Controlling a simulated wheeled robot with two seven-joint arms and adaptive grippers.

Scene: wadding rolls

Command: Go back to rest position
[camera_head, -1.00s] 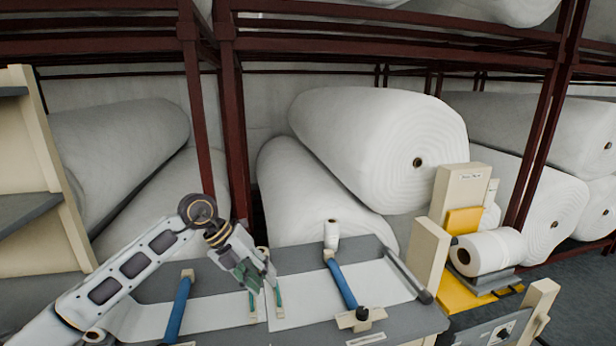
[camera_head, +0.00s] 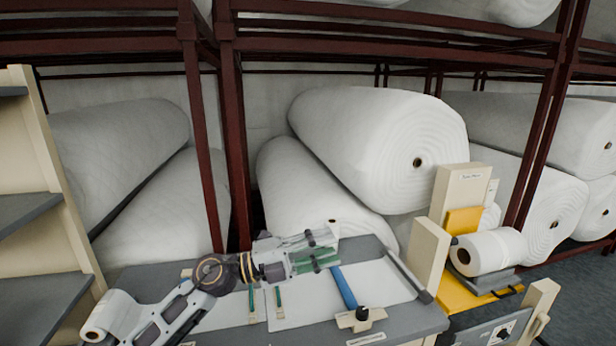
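My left arm comes in low from the left, across the front of the grey worktable (camera_head: 405,318). My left gripper (camera_head: 336,248) points right over the table. Its grey and green fingers look apart, with nothing seen between them. The small white roll (camera_head: 333,224) at the table's back edge is partly hidden behind the fingers. My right gripper is not in view.
A white roll (camera_head: 118,312) sits at the table's left end. Large wadding rolls (camera_head: 370,140) fill the rack behind. A beige machine (camera_head: 455,200) stands right.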

